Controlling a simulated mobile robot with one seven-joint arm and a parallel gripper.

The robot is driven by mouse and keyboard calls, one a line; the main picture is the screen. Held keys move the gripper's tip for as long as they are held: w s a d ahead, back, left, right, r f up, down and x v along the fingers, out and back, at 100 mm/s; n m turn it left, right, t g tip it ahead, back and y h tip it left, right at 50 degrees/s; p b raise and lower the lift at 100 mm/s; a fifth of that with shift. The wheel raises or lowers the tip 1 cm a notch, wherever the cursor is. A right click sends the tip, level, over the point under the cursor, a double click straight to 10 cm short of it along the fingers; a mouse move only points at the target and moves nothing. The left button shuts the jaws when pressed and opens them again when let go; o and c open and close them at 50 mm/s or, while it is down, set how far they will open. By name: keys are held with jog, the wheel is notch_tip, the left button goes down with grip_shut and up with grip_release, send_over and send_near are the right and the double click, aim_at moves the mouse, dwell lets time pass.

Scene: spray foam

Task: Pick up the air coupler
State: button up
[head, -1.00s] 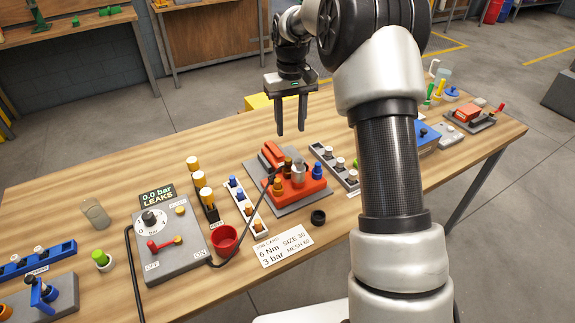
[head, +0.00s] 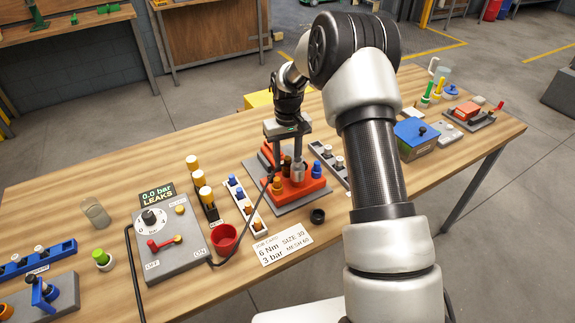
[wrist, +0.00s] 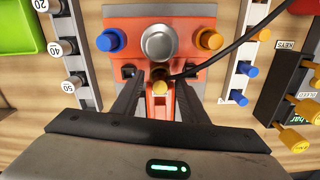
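The air coupler appears to be the small dark fitting with a brass-yellow end (wrist: 160,86), where the black hose meets the red device (wrist: 206,62). My gripper (head: 285,168) points down over the device. In the wrist view the gripper (wrist: 159,75) has its two fingers apart, one on each side of the fitting, with visible gaps. No grip on it shows. The fitting's lower part is hidden.
A silver cylinder (wrist: 159,43) stands just beyond the fitting, with a blue knob (wrist: 111,40) and an orange knob (wrist: 209,39) beside it. The black hose (wrist: 234,46) crosses the device. Racks flank it. A red cup (head: 224,239) and control box (head: 170,243) stand left.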

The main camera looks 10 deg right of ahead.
grip_shut()
